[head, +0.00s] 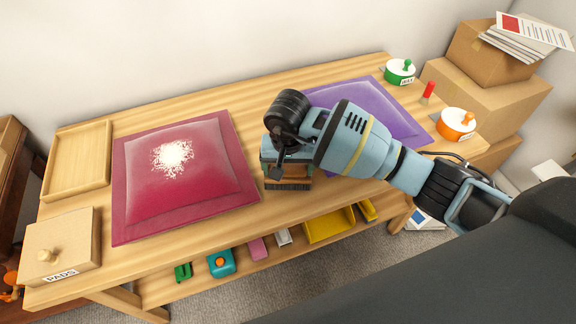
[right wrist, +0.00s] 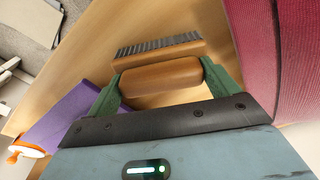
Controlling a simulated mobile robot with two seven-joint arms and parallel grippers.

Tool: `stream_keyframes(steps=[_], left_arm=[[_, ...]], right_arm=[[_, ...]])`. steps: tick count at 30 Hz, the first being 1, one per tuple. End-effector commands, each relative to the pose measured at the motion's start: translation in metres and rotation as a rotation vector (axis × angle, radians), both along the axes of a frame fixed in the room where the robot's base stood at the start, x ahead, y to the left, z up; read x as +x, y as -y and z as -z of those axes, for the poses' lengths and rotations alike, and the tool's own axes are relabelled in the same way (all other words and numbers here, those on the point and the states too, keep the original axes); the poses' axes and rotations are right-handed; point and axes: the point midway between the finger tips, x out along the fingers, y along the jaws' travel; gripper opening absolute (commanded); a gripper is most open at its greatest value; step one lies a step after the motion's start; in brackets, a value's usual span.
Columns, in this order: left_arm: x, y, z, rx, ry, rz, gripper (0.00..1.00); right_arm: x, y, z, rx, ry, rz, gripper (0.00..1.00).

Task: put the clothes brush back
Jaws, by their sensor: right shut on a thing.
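The clothes brush (head: 288,186) has a wooden body and a strip of dark bristles. It is between the fingers of my right gripper (head: 287,172), over the middle of the wooden bench. In the right wrist view my right gripper (right wrist: 162,80) has its green fingers shut on the two ends of the brush's wooden handle (right wrist: 160,76). The bristles face away from the gripper's palm. I cannot tell whether they touch the bench top. My left gripper is not in view.
A crimson cushion (head: 180,200) with white specks lies left of the brush on a mat. A purple cushion (head: 385,105) is behind my right arm. An empty wooden tray (head: 107,155), a PADS box (head: 75,240), green (head: 399,75) and orange (head: 457,120) pots stand on the bench (head: 240,95).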

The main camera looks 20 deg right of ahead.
Motion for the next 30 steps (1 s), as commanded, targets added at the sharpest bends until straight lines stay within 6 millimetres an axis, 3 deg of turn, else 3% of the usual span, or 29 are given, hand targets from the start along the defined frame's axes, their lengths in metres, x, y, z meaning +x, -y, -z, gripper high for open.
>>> stream_keyframes(steps=[6,7,10,20,23,30], left_arm=[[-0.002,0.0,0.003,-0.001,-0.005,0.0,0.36],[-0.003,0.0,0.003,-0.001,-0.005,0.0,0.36],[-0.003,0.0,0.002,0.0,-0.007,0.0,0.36],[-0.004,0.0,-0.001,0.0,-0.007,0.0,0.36],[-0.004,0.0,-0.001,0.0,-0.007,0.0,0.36],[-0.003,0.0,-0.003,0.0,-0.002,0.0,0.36]], right_arm=[[0.0,0.0,0.004,-0.001,0.0,0.001,0.66],[0.0,0.0,0.004,-0.001,0.0,0.001,0.88],[0.0,0.0,0.004,-0.001,0.0,0.001,1.0],[0.0,0.0,-0.003,0.0,0.001,0.0,1.0],[0.0,0.0,-0.015,0.001,0.004,0.001,1.0],[-0.006,-0.002,-0.063,-0.001,0.006,0.0,1.0]])
